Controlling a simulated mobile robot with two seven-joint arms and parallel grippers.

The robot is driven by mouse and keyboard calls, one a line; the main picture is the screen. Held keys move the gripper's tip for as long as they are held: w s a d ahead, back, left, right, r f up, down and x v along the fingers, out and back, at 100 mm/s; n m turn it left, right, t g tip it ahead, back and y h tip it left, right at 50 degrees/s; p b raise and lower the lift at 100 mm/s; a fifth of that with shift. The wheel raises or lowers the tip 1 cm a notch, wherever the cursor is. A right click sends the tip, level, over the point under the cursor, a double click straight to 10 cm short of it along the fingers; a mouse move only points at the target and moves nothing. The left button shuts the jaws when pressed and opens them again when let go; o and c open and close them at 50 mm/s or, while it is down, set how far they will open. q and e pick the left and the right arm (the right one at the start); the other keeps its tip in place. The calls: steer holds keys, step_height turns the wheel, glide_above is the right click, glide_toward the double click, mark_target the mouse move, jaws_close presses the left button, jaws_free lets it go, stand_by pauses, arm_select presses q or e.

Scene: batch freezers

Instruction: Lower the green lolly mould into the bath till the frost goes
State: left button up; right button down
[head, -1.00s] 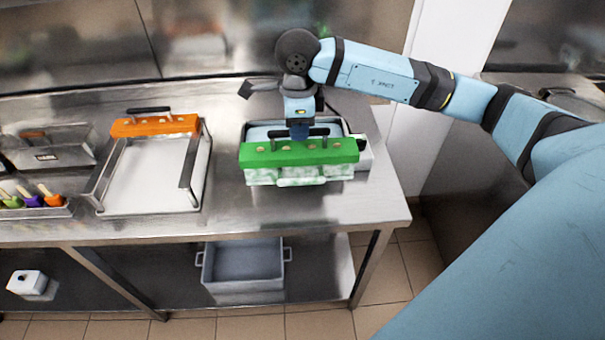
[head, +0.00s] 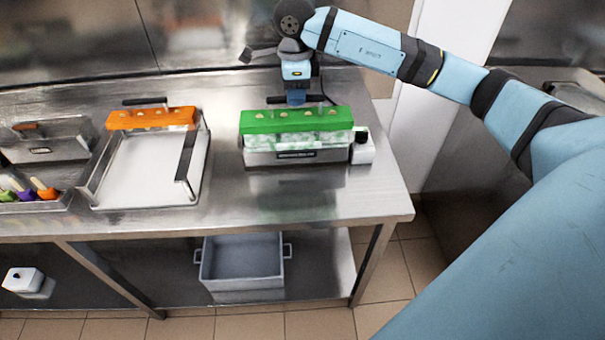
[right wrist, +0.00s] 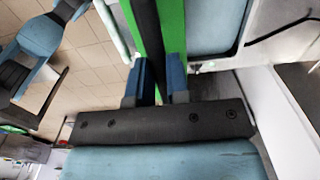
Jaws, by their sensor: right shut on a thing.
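The green lolly mould (head: 297,121) has a green top bar, a black handle and a body whitened with frost. My right gripper (head: 297,98) is shut on its handle from above. The right wrist view shows the fingers (right wrist: 160,85) on either side of the black handle, with the green bar (right wrist: 172,25) below. The steel bath (head: 258,157) stands on the counter under the mould. In the right wrist view, the bath's bluish inside (right wrist: 212,25) shows beside the bar. The frosted body shows above the bath's front; whether its lower end is inside is unclear. My left gripper is out of view.
A white box (head: 362,150) adjoins the bath's right side. To the left, an orange mould (head: 150,118) rests on a steel tray rack (head: 195,190). A steel container (head: 40,147) with coloured lollies stands farther left. A grey tub (head: 243,280) sits on the lower shelf.

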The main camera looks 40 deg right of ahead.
steer(key=w+d+b, duration=0.2)
steer(key=w+d, duration=0.4)
steer(key=w, duration=0.3)
steer(key=shift+w, duration=0.3)
stand_by(0.4)
steer(key=shift+a+f, duration=0.1)
steer(key=shift+f, duration=0.35)
stand_by(0.9)
step_height(320, 180, down, 10)
steer(key=b, duration=0.5)
steer(key=shift+r, duration=0.2)
stand_by(1.0)
stand_by(2.9)
